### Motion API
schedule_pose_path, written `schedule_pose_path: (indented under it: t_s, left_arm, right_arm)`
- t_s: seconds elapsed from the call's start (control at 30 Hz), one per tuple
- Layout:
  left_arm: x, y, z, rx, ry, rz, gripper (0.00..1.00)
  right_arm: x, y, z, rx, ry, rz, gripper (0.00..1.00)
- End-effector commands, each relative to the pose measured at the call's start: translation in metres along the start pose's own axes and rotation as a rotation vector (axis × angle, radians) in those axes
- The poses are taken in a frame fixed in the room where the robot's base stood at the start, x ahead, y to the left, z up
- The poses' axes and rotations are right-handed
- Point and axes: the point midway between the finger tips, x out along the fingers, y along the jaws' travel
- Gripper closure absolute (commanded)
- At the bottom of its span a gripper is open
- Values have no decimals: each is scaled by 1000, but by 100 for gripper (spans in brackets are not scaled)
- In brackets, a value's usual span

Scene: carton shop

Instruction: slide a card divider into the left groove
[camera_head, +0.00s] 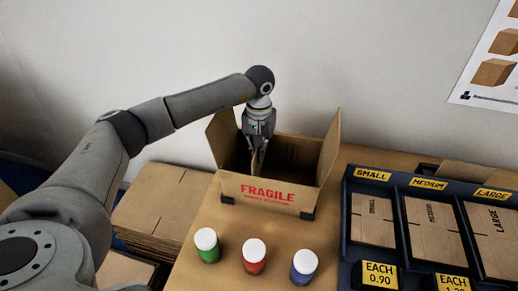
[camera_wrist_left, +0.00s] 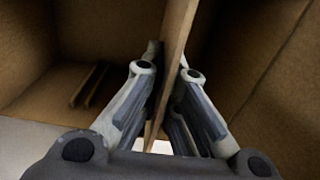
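The open carton (camera_head: 268,193), marked FRAGILE, stands on the table against the wall with its side flaps up. My left gripper (camera_head: 258,146) points down into it from above, left of its middle. In the left wrist view the gripper (camera_wrist_left: 168,68) has one finger on each side of an upright card divider (camera_wrist_left: 177,40) and is shut on it. Only a small piece of the divider (camera_head: 256,160) shows in the head view. A pair of thin rails forming a groove (camera_wrist_left: 88,86) is at the left, apart from the divider. The divider's lower edge is hidden. My right gripper is out of view.
Jars with white lids, green (camera_head: 207,246), red (camera_head: 254,257) and blue (camera_head: 304,266), stand in front of the carton. A dark rack (camera_head: 344,235) of flat cartons is at the right. Stacked cardboard (camera_head: 160,205) lies at the left.

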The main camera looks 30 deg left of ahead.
Motion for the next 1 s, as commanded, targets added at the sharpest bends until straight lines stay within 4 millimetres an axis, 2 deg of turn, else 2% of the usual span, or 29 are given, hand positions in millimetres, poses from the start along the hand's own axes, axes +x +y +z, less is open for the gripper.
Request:
schedule_pose_path:
  t_s: [0.1, 0.4, 0.9, 1.0]
  left_arm:
    - [14, 0, 0, 0, 0, 0, 100]
    - [32, 0, 0, 0, 0, 0, 100]
    - [36, 0, 0, 0, 0, 0, 100]
    - [36, 0, 0, 0, 0, 0, 86]
  right_arm:
    - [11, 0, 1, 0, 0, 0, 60]
    - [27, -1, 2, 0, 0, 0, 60]
    - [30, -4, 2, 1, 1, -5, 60]
    - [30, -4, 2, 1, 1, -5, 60]
